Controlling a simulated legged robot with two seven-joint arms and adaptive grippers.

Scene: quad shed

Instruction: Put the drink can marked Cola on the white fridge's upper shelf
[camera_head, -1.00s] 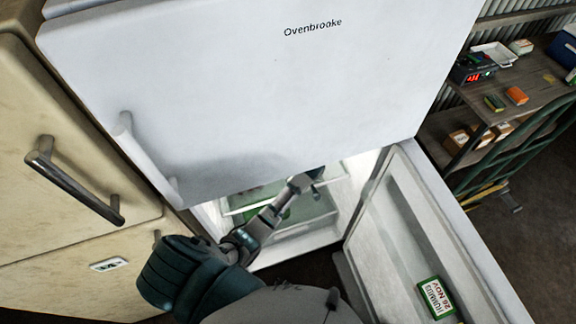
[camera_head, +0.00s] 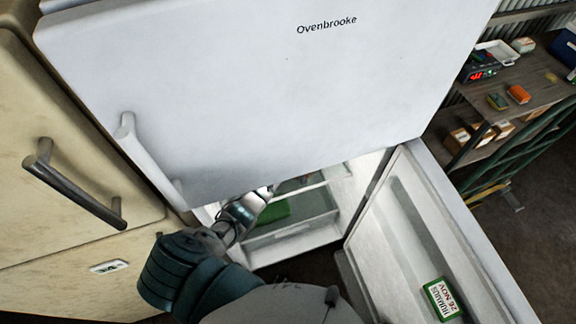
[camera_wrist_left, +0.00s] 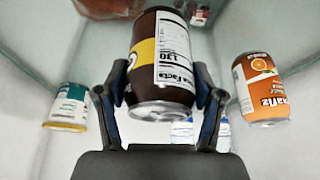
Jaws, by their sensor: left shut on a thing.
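My left gripper (camera_wrist_left: 162,85) is shut on a dark brown can (camera_wrist_left: 161,62) with a yellow mark and a white nutrition label. Its brand name does not show; the can fits the Cola can. In the head view my left arm reaches into the open lower compartment of the white fridge (camera_head: 250,90). The gripper's fingers and the can are hidden there behind the upper door. A glass shelf edge (camera_head: 308,182) shows inside. My right gripper is in neither view.
In the wrist view an orange can (camera_wrist_left: 262,92) is at the right and a white and teal tub (camera_wrist_left: 67,110) at the left. The open lower fridge door (camera_head: 405,225) bounds the right side. A cream fridge (camera_head: 70,130) stands at the left.

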